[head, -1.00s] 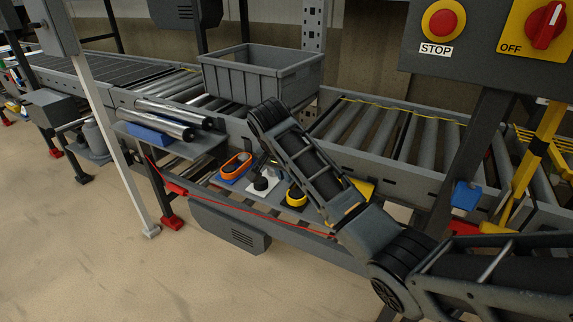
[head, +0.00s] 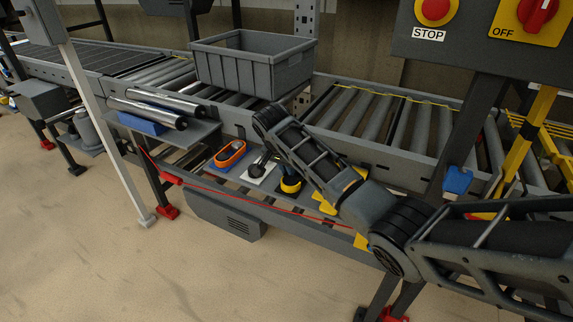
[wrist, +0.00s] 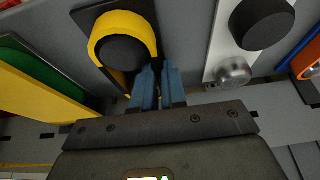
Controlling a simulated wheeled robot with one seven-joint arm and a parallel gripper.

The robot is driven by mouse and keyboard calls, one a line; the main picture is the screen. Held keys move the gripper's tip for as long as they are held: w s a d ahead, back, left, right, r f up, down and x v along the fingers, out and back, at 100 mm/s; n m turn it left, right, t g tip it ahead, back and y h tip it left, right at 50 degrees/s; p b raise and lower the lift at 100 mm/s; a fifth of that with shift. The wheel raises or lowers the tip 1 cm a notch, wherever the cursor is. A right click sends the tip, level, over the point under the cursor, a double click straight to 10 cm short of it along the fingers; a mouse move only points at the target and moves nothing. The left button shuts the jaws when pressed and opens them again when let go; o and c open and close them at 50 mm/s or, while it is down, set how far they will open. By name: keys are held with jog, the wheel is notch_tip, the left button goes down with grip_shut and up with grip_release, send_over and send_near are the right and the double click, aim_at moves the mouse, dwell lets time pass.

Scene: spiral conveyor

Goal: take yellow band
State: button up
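The yellow band (head: 291,185) is a ring around a dark round core, on the lower shelf under the conveyor. In the wrist view the band (wrist: 97,42) loops around the core, on a dark square plate. My gripper (wrist: 157,66) has two blue fingers set close together, with a narrow dark gap between them. Their tips are at the band's lower right edge in the picture. I cannot tell whether they touch or pinch it. In the head view my arm hides most of the gripper.
An orange ring piece (head: 230,153) on a blue plate and a dark knob on a white plate (head: 258,172) stand left of the band. A grey crate (head: 252,66) sits on the rollers above.

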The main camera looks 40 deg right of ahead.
grip_shut()
jog(key=shift+r, duration=0.2)
dwell(0.6)
jog(key=shift+r+p, duration=1.7)
jog(key=shift+p, duration=0.15)
jog(key=shift+r+p, duration=1.65)
jog(key=shift+r, duration=0.35)
